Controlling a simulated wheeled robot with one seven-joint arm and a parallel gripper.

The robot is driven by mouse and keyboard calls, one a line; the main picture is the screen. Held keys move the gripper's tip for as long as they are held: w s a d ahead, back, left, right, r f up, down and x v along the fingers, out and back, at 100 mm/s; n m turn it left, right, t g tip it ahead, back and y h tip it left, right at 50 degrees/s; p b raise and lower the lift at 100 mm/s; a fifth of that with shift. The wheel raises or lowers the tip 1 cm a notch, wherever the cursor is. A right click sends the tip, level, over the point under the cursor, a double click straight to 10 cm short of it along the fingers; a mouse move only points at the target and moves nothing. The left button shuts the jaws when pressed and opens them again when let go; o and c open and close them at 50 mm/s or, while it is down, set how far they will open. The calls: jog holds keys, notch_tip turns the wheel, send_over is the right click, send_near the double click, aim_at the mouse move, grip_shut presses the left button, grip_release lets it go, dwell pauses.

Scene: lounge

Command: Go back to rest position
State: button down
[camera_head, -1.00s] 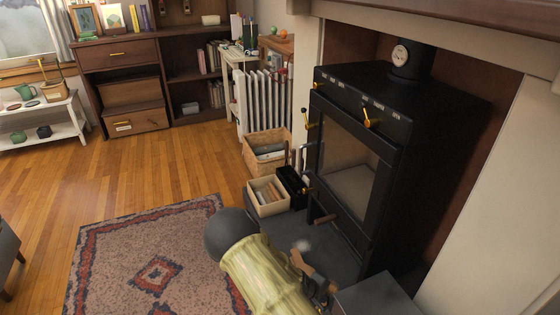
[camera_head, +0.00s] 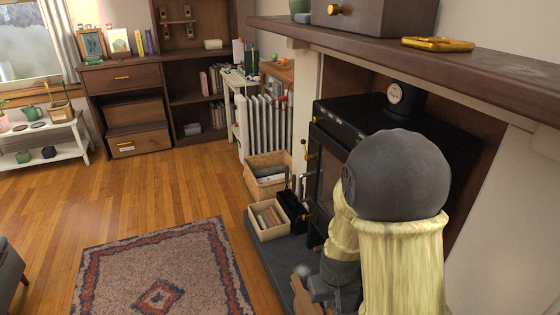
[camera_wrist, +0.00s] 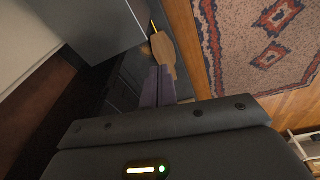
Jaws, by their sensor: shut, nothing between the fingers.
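My gripper (camera_head: 318,291) is low in front of the black stove (camera_head: 335,130), over the dark hearth (camera_head: 274,246). In the wrist view its two fingers (camera_wrist: 158,72) are together, with nothing held between them. A flat wooden thing (camera_wrist: 163,50) with a narrow brass-coloured end lies just beyond the fingertips; I cannot tell whether they touch it. It also shows beside my gripper at the bottom of the head view (camera_head: 300,300). My raised arm hides much of the stove's front.
A wooden mantel shelf (camera_head: 380,45) overhangs the stove, with a gold dish (camera_head: 438,44) on it. A wicker basket (camera_head: 268,184) and a cream box (camera_head: 258,231) stand left of the stove. The rug (camera_head: 160,262) and wooden floor (camera_head: 130,200) are open at left.

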jog(key=s+d+r+m+p, duration=0.1)
jog(key=s+d+r+p, duration=0.1)
jog(key=s+r, duration=0.35)
jog(key=s+d+r+m+p, duration=0.1)
jog(key=s+r+p, duration=0.1)
jog(key=r, duration=0.6)
notch_tip(320, 180, up, 37)
jog(key=p, duration=3.7)
jog(key=shift+w+r+t, duration=0.15)
jog(key=shift+w+t, duration=0.15)
jog(key=shift+t, duration=0.1)
